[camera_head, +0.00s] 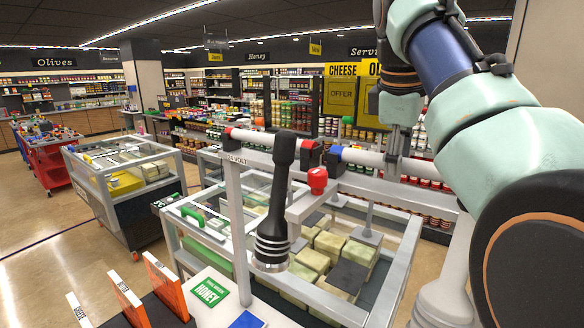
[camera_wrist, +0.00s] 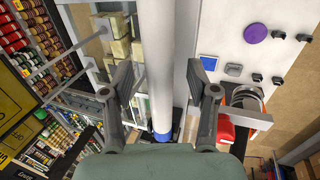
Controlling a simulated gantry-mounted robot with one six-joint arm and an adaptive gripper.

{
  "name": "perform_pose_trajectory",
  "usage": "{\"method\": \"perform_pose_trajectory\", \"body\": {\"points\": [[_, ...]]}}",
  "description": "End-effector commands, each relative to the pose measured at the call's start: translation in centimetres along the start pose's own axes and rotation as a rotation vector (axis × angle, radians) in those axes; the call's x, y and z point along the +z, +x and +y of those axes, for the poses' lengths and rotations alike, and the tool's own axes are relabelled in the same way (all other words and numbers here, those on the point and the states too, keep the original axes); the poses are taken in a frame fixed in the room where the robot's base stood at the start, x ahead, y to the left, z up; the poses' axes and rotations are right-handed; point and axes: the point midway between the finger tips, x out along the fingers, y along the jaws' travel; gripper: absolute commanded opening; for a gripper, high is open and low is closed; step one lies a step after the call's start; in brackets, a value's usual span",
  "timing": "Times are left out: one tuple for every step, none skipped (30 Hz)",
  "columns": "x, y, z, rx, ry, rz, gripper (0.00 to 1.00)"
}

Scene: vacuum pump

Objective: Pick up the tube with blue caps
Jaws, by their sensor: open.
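The tube with blue caps is a white tube (camera_head: 362,158) lying roughly level in the head view. A blue cap (camera_head: 334,153) shows at its left end; its right part runs behind my arm. My gripper (camera_head: 395,155) hangs over this tube, pointing down, with its fingers at the tube. In the wrist view the tube (camera_wrist: 160,60) runs between the two open fingers of my gripper (camera_wrist: 160,72), with a gap on each side. The blue cap (camera_wrist: 162,137) shows near the bottom there. I cannot tell how far down the fingers reach.
A shorter white tube (camera_head: 257,138) with red ends is left of a black upright handle (camera_head: 275,205). A red knob (camera_head: 317,180) stands below the tubes. A glass-topped display case (camera_head: 395,285) lies under them. Orange-backed boards (camera_head: 165,287) stand at the front left.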

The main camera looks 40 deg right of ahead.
Motion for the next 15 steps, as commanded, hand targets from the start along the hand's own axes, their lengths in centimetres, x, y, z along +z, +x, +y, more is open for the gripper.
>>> {"method": "perform_pose_trajectory", "body": {"points": [[0.0, -0.15, 0.04, 0.0, 0.0, 0.0, 0.59], [0.0, -0.15, 0.03, 0.0, 0.0, 0.0, 0.59], [0.0, -0.15, 0.03, 0.0, 0.0, 0.0, 0.54], [0.0, -0.15, 0.03, 0.0, 0.0, 0.0, 0.49], [0.0, -0.15, 0.03, 0.0, 0.0, 0.0, 0.44], [-0.01, -0.15, 0.03, 0.0, 0.0, 0.0, 0.37], [0.0, -0.15, 0.02, 0.0, 0.0, 0.0, 0.32], [-0.01, -0.15, 0.02, 0.0, 0.0, 0.0, 0.27], [-0.01, -0.15, 0.02, 0.0, 0.0, 0.0, 0.21], [-0.01, -0.15, 0.02, 0.0, 0.0, 0.0, 0.16], [-0.01, -0.15, 0.02, 0.0, 0.0, 0.0, 0.11], [-0.01, -0.15, 0.02, 0.0, 0.0, 0.0, 0.04], [-0.01, -0.15, 0.02, 0.0, 0.0, 0.0, 0.0], [-0.01, -0.15, 0.02, 0.0, 0.0, 0.0, 0.0], [-0.01, -0.17, 0.02, 0.0, 0.0, 0.0, 0.0]]}}
